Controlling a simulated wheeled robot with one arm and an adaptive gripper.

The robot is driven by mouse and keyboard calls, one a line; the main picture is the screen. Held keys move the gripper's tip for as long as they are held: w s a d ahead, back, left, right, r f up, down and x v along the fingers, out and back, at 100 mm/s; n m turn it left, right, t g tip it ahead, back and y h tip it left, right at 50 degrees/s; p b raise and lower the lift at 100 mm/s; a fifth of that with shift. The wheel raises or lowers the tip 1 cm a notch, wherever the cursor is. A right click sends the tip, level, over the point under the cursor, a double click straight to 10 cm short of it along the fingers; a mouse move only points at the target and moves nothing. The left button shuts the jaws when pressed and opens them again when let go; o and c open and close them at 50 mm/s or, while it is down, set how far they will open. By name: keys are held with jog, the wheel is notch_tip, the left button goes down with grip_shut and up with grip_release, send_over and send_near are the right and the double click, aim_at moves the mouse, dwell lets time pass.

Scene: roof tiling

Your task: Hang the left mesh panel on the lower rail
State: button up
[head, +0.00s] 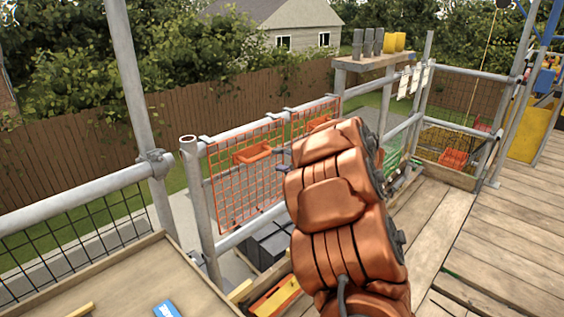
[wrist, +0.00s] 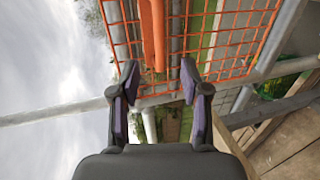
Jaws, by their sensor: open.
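The left mesh panel (head: 232,188) is an orange wire grid with an orange tray (head: 252,153) on it. In the head view it hangs upright along the upper rail (head: 232,138), hooks at its top. The lower rail (head: 236,233) runs near its bottom edge. My gripper (head: 281,160) is mostly hidden behind my copper-coloured arm; its dark fingertips show beside the panel's right edge. In the wrist view my gripper (wrist: 160,80) is open and empty, with orange mesh (wrist: 235,42) ahead of the fingers. I cannot tell whether the fingers touch it.
A second orange mesh panel (head: 311,119) hangs to the right, partly behind my arm. A wooden shelf (head: 375,62) holds grey and yellow pieces. A wooden-edged table (head: 120,278) with a blue item stands at lower left. Plank decking (head: 503,232) is clear at right.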

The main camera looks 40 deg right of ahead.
aim_at(262, 156)
jog(key=shift+x, duration=5.15)
jog(key=shift+c, duration=0.4)
grip_shut()
jog(key=shift+r, duration=0.15)
jog(key=shift+r+p, duration=1.6)
jog(key=shift+r, duration=0.85)
